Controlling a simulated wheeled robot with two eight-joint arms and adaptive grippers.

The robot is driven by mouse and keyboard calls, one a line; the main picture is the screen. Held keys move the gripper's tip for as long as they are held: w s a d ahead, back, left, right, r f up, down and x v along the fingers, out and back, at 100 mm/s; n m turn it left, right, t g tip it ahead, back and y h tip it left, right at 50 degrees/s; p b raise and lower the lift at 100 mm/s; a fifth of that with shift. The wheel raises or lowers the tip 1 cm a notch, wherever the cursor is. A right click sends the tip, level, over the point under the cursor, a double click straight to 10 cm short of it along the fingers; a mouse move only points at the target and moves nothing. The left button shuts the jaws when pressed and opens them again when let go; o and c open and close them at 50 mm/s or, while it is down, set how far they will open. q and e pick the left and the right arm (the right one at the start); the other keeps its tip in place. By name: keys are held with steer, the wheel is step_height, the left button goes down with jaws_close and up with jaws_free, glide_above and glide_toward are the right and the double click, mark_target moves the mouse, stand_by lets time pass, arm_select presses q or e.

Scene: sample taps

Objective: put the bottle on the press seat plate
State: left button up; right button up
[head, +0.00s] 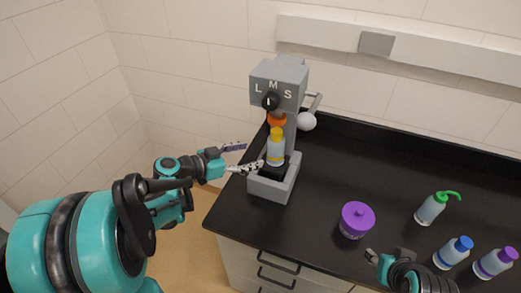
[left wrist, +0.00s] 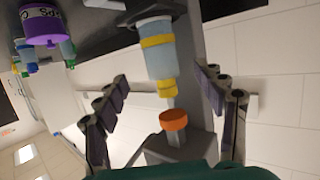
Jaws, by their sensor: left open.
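The bottle (head: 276,152), pale with a yellow cap and yellow band, stands upright in the grey press (head: 279,80). It appears to rest on the dark seat plate (head: 266,172) under the orange press head (head: 277,120). My left gripper (head: 247,158) is open, just left of the bottle. In the left wrist view, upside down, the bottle (left wrist: 158,60) shows between the spread fingers (left wrist: 165,92), apart from both, with the orange head (left wrist: 174,120) near its cap. My right gripper (head: 372,257) is at the front edge; its jaw state is unclear.
The press has an L M S dial (head: 270,101) and a ball-ended lever (head: 307,121). A purple jar (head: 356,221), a green-topped bottle (head: 430,210), a blue-capped bottle (head: 453,253) and a purple-capped bottle (head: 494,263) stand to the right. The black counter (head: 335,170) between is clear.

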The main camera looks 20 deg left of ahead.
arm_select(q)
steer(key=s+d+f+n+g+y, duration=0.3)
steer(key=s+d+g, duration=0.1)
steer(key=s+d, duration=0.3)
steer(key=s+a+f+n+y, duration=0.1)
steer(key=s+n+y, duration=0.3)
steer(key=s, duration=0.6)
steer(key=shift+s+f+g+y, duration=0.2)
steer(key=shift+f+g+y, duration=0.1)
steer(key=shift+y, duration=0.5)
steer(key=shift+f, duration=0.1)
